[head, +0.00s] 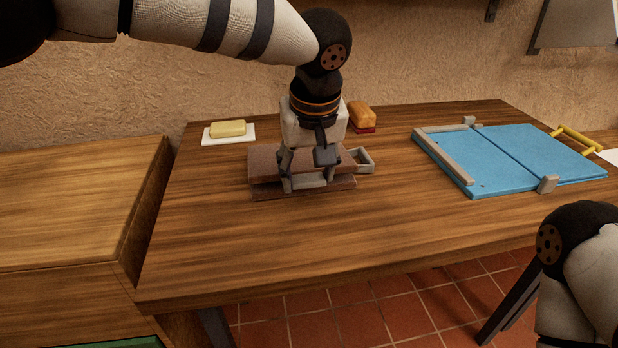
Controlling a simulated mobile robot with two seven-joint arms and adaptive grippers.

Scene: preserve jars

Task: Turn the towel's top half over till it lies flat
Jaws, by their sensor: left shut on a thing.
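A brown folded cloth, which I take to be the towel (265,164), lies on the wooden table left of centre. Its upper layer stands a little above the lower layer (268,192), with a dark gap at the left end. My left gripper (308,182) points down over the towel's near side, shut on its upper layer. The gripper hides the middle of the towel, so the exact grip is not clear. My right arm shows at the lower right, but its gripper is out of view.
A small grey open frame (366,160) touches or adjoins the towel's right end. Behind are a yellow block on a white plate (229,138) and an orange block (361,115). A blue panel (505,157) with grey brackets lies right. The front table is clear.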

